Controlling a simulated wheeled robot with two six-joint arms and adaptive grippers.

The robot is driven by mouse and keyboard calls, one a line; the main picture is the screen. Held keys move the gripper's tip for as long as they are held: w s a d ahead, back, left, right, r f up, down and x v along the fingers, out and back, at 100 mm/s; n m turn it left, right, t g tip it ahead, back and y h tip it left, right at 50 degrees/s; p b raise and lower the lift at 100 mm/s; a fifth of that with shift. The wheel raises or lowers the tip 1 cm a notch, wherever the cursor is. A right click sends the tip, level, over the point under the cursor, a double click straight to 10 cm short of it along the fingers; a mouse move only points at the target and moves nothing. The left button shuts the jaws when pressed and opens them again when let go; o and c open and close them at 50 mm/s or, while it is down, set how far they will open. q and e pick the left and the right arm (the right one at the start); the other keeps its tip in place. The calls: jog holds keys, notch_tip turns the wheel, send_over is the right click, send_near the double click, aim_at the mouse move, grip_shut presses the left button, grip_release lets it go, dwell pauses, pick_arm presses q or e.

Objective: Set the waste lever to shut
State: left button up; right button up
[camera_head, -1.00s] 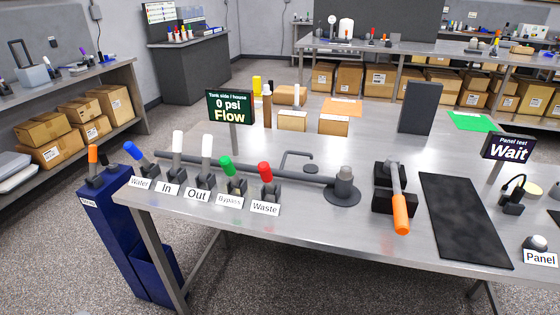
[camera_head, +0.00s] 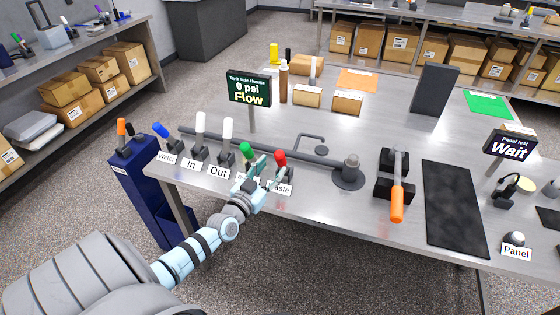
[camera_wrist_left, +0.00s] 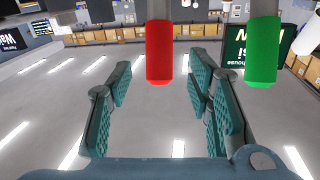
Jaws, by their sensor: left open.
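The waste lever (camera_head: 280,158) has a red grip and stands at the right end of the lever row, tilted slightly to the left. Its label reads "Waste", with the start hidden by my gripper. My left gripper (camera_head: 266,172) is open at the waste lever, just in front of it. In the left wrist view, which looks upside down, the red grip (camera_wrist_left: 159,52) shows between the two open fingers (camera_wrist_left: 162,80). I cannot tell whether a finger touches it. My right gripper is not in view.
The green bypass lever (camera_head: 245,150) stands close beside my left gripper, its label mostly covered. A sign (camera_head: 249,90) reads "0 psi Flow". A pipe (camera_head: 300,158) runs behind the levers. An orange-handled lever (camera_head: 397,200) is at the right.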

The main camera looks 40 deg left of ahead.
aim_at(278, 163)
pick_arm(q)
jog(key=w, duration=0.1)
jog(key=w+b, duration=0.1)
jog(key=w, duration=0.1)
jog(key=w+b, duration=0.1)
jog(key=w, duration=0.1)
jog(key=shift+w+a+f, duration=0.1)
jog(key=shift+a+f, duration=0.3)
jog(key=shift+w+r, duration=0.15)
jog(key=shift+w, duration=0.25)
jog(key=shift+r, duration=0.1)
jog(key=shift+s, duration=0.1)
grip_shut()
